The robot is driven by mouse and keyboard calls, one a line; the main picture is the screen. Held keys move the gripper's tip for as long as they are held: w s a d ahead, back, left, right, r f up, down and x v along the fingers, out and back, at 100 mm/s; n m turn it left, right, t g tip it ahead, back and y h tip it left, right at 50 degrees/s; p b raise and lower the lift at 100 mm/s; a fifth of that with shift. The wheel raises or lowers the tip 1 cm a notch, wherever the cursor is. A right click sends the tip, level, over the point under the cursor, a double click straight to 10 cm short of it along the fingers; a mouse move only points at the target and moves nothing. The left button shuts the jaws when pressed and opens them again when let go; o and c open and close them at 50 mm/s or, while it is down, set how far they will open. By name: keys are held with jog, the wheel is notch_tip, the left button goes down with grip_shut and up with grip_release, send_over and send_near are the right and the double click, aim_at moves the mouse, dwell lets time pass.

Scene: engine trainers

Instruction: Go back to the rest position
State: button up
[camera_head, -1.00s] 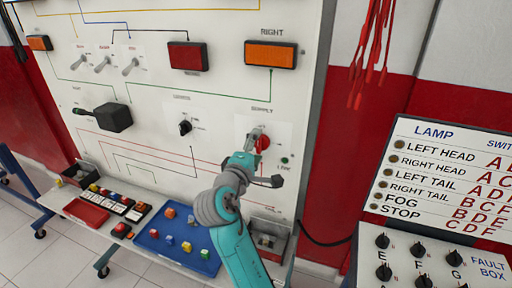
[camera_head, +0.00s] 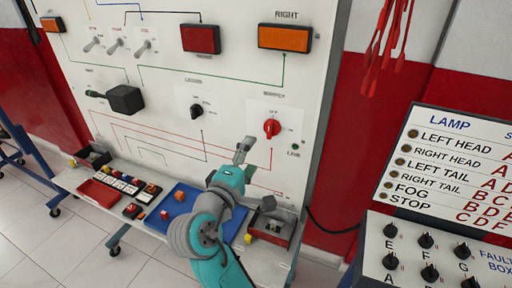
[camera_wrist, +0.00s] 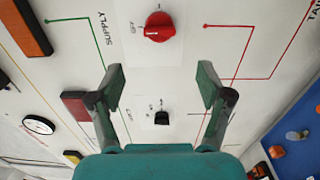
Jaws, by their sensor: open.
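My gripper (camera_head: 243,151) is in front of the lower part of the white trainer board (camera_head: 240,95), left of and below the red supply knob (camera_head: 271,128). In the wrist view its two fingers (camera_wrist: 163,88) are spread wide with nothing between them. The red knob also shows in the wrist view (camera_wrist: 158,27), beyond the fingertips and apart from them. A black rotary knob (camera_head: 196,111) sits on the board to the left, and it also shows between the fingers in the wrist view (camera_wrist: 162,118).
My arm covers part of the blue tray (camera_head: 160,225) with small coloured blocks. A red tray (camera_head: 101,193) and a dark box (camera_head: 93,157) lie left on the shelf. The fault box (camera_head: 440,250) and lamp chart (camera_head: 450,165) stand at the right. Red leads (camera_head: 379,45) hang above.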

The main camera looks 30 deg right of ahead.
jog(key=shift+s+a, duration=0.2)
jog(key=shift+a, duration=0.1)
dwell(0.4)
jog(key=s+a+f+n+t+y, duration=0.1)
jog(key=s+f+n+t+y, duration=0.15)
jog(key=f, duration=0.55)
jog(key=s+a+f+n+t+y, duration=0.15)
jog(key=f+y, duration=0.25)
jog(key=f, duration=0.4)
jog(key=s+a+f+y, duration=0.2)
jog(key=s+f+y, duration=0.3)
jog(key=s+f, duration=0.45)
jog(key=s+a+r+m+y, duration=0.1)
jog(key=s+m, duration=0.4)
jog(key=s, duration=0.8)
jog(key=s+a+r+m+y, duration=0.1)
jog(key=s+m, duration=0.4)
jog(key=s, duration=0.8)
jog(key=shift+a+m+t+y, duration=0.4)
jog(key=shift+a+y, duration=0.1)
jog(key=shift+y, duration=0.25)
